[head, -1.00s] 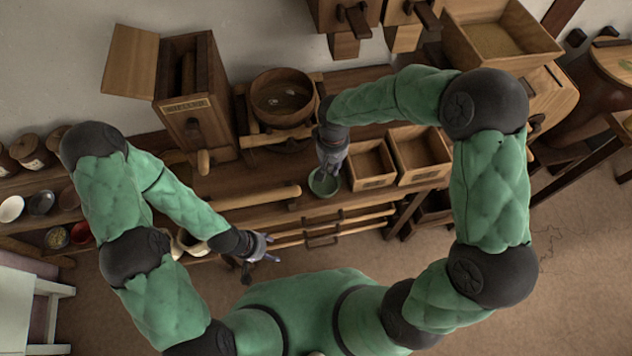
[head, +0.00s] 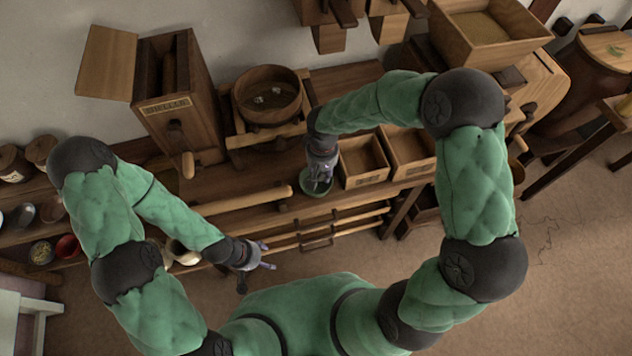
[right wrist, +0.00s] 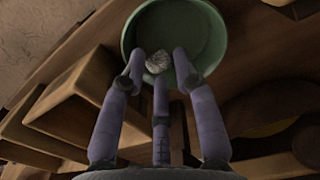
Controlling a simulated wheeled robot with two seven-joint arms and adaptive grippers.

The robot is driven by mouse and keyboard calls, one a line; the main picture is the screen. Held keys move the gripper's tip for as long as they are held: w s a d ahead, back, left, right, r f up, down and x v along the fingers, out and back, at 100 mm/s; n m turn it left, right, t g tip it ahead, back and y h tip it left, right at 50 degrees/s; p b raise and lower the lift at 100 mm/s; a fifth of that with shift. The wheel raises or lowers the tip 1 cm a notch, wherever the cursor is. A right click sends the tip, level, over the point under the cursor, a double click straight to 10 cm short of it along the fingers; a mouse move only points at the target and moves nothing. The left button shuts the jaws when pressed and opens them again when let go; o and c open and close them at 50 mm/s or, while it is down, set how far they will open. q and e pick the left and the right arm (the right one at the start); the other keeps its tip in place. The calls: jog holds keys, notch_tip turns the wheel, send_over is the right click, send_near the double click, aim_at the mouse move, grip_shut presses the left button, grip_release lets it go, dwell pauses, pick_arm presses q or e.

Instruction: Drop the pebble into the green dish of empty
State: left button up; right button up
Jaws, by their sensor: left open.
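The green dish (head: 316,188) stands on the wooden bench and is partly covered by my right gripper (head: 319,180) in the head view. In the right wrist view the dish (right wrist: 205,30) opens below the fingertips. The pebble (right wrist: 157,62), small and grey-white, sits between the three fingers of my right gripper (right wrist: 159,68), which close in around it over the dish's inside. The pebble cannot be made out in the head view. My left gripper (head: 262,258) is open and empty, in front of the bench, away from the dish.
Two open wooden boxes (head: 363,160) stand right of the dish. A round wooden tub (head: 268,95) with small pale bits in it stands behind. A tall bin (head: 180,100) is at left. A wooden rail (head: 240,200) lies left of the dish.

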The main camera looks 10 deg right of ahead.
jog(key=shift+o, duration=0.7)
jog(key=shift+r, duration=0.15)
notch_tip(320, 180, up, 12)
dwell(0.5)
